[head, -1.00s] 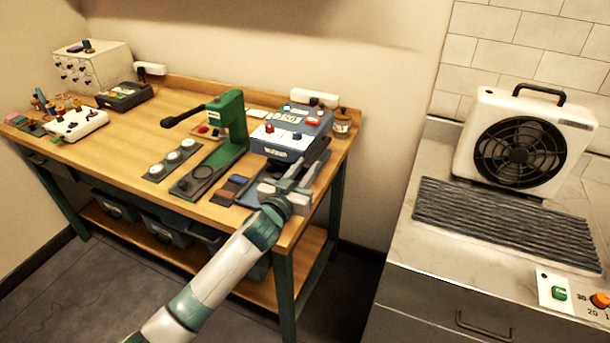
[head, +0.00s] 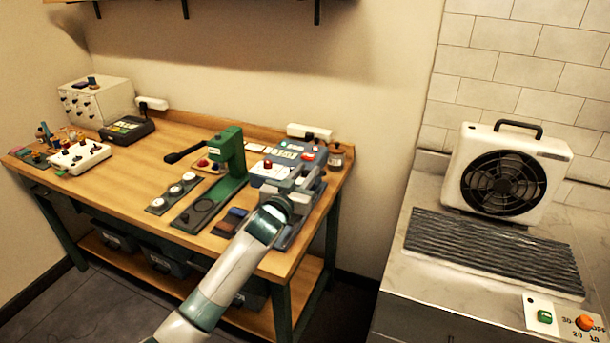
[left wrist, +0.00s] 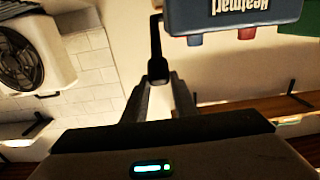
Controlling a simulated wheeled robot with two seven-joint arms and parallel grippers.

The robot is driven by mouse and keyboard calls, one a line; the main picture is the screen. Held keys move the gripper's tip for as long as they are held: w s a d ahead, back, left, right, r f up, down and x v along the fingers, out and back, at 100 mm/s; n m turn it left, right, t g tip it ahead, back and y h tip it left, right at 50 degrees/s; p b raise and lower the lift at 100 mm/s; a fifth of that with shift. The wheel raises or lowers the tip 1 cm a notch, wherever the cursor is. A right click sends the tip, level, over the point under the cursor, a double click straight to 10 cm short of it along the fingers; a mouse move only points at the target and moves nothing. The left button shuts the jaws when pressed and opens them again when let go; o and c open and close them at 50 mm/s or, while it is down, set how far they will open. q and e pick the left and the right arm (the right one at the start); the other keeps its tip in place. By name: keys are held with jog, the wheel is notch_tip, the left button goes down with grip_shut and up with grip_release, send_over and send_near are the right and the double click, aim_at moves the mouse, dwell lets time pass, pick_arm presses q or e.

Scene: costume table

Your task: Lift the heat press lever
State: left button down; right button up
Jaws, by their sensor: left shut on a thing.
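The heat press (head: 267,172) is a blue and grey machine with a red knob and small panel, at the right end of the wooden table. In the left wrist view its blue body (left wrist: 235,17) shows upside down at the top, with a printed label. Its dark lever (left wrist: 156,45) runs down between my fingers. My left gripper (head: 300,186) is in front of the press and over part of it; in the left wrist view its fingers (left wrist: 159,84) are shut on the lever's end. In the head view, the gripper hides the lever and the press's lower front. My right gripper is not in view.
A green press (head: 229,160) with a black handle stands just left. Dark swatches (head: 233,219) lie at the table's front edge. A bottle (head: 336,157) stands behind right. A fan (head: 508,172) is on the counter at right. Table middle-left has bare room.

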pick_arm(q)
jog(key=shift+w+r, duration=0.15)
jog(key=shift+r, duration=0.65)
jog(key=c, duration=1.4)
grip_release()
jog(key=shift+f, duration=0.1)
jog(key=shift+c, duration=0.2)
jog(key=shift+f, duration=0.3)
jog(key=shift+s+a+f, duration=0.15)
jog(key=shift+s+f, duration=0.05)
jog(key=shift+s, duration=0.35)
jog(key=b+v, duration=0.5)
jog(key=v, duration=1.1)
jog(key=shift+r, duration=0.25)
jog(key=shift+s+f, duration=0.1)
